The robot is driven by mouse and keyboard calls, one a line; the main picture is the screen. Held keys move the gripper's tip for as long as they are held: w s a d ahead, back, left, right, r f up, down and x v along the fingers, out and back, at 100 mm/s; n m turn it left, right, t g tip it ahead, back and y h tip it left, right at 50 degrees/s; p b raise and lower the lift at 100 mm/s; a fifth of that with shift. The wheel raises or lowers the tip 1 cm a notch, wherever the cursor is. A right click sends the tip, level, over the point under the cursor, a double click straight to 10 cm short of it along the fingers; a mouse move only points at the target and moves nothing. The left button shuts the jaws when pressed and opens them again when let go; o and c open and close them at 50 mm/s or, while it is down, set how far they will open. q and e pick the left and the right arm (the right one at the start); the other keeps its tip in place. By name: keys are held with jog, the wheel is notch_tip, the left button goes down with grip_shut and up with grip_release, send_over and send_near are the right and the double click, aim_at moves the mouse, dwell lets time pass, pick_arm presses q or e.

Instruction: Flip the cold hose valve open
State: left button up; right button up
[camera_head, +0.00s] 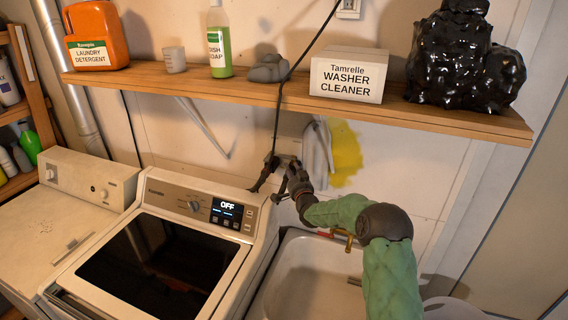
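My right arm, with green sleeves, reaches in from the lower right. Its dark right gripper (266,194) is at the wall behind the back right corner of the washer (165,260). Its two dark fingers appear spread apart, pointing down and left, with nothing visible between them. I cannot make out the cold hose valve; the gripper and the washer's control panel may hide it. A small red part (325,234) and a brass faucet (345,239) show at the sink's back edge, partly behind my arm. My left gripper is not in view.
A wooden shelf (240,91) with bottles, a washer cleaner box (348,75) and a black bag (463,60) spans the wall above. A dark cord (278,115) hangs down to the gripper. The white sink (310,280) is below.

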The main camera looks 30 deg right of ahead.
jog(key=w+d+f+m+g+h, duration=0.1)
jog(key=w+d+m+h, duration=0.1)
jog(key=w+m, duration=0.8)
jog(key=shift+f+m, duration=0.35)
jog(key=shift+m, duration=0.65)
grip_shut()
